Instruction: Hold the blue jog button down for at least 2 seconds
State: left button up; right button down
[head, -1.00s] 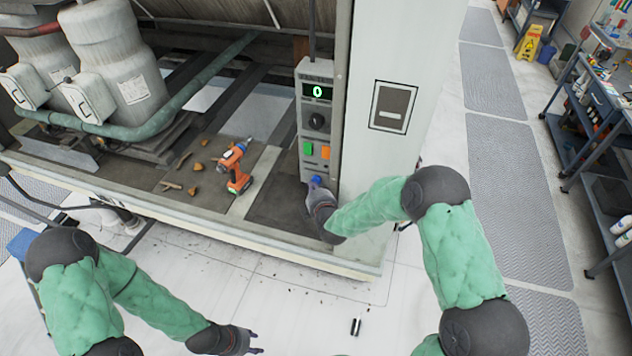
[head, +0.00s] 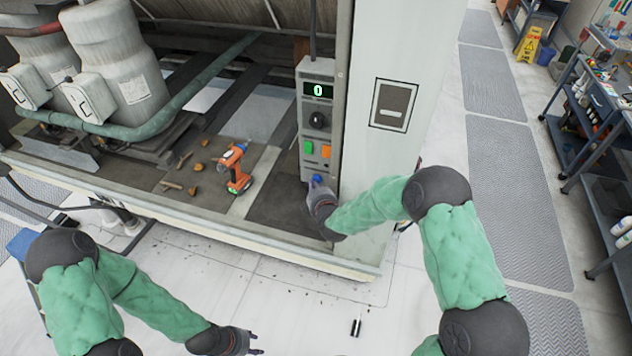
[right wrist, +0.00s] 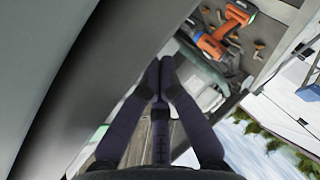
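The blue jog button (head: 317,179) is at the bottom of the grey control box (head: 317,78), below a green and an orange button. My right gripper (head: 317,187) is right at the blue button, its fingertips overlapping it in the head view. I cannot tell whether they touch or press it. In the right wrist view the two dark fingers (right wrist: 160,80) meet at their tips, shut with nothing visible between them; the blue button is hidden there.
Above the buttons is a black knob (head: 318,120). An orange drill (head: 235,168) and several small brown pieces lie on the unit's deck to the left. A pale panel (head: 360,150) stands right of the box, beside my right forearm. A small black cylinder (head: 356,327) lies on the floor.

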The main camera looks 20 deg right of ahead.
jog(key=shift+w+d+r+h, duration=0.3)
jog(key=shift+w+d+r, duration=0.1)
jog(key=shift+d+r, duration=0.15)
dwell(3.1)
jog(key=shift+s+a+f, duration=0.1)
jog(key=shift+s+a, duration=0.05)
jog(key=shift+a, duration=0.1)
dwell(0.3)
jog(key=shift+s+a+f+p, duration=0.1)
jog(key=shift+s+a, duration=0.45)
jog(key=shift+s, duration=0.25)
jog(key=shift+s+a+f+p, duration=0.15)
jog(key=shift+s+a, duration=0.35)
jog(key=shift+s, duration=0.3)
jog(key=shift+s+a+f+p, duration=0.1)
jog(key=shift+s+a, duration=0.45)
jog(key=shift+s, duration=0.25)
